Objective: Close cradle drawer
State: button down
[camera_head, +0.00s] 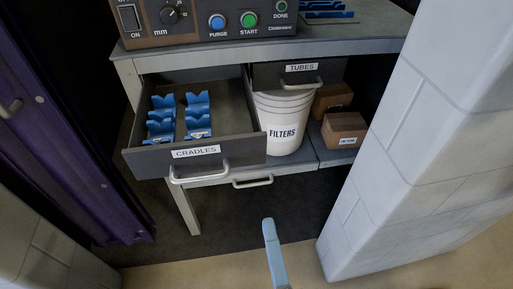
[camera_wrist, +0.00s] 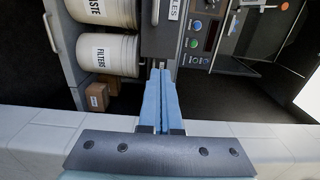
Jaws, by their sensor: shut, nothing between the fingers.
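The cradle drawer (camera_head: 215,153) is pulled out on the left of the bench in the head view. Its grey front has a "CRADLES" label and a bar handle (camera_head: 198,176). Several blue cradles (camera_head: 197,110) lie inside in two rows. My gripper (camera_head: 269,224) is shut and empty, to the right of and below the drawer front in the picture. In the wrist view my blue fingers (camera_wrist: 160,68) lie together, with their tips by the end of the drawer front (camera_wrist: 157,40). I cannot tell whether they touch it.
The "TUBES" drawer (camera_head: 297,75) is shut beside it. A white "FILTERS" bucket (camera_head: 283,118) and brown boxes (camera_head: 344,130) stand on the shelf. Floor (camera_head: 230,215) below the drawer is clear.

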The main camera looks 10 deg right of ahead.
aim_at(252, 151)
jog(key=w+p, duration=0.4)
jog(key=w, duration=1)
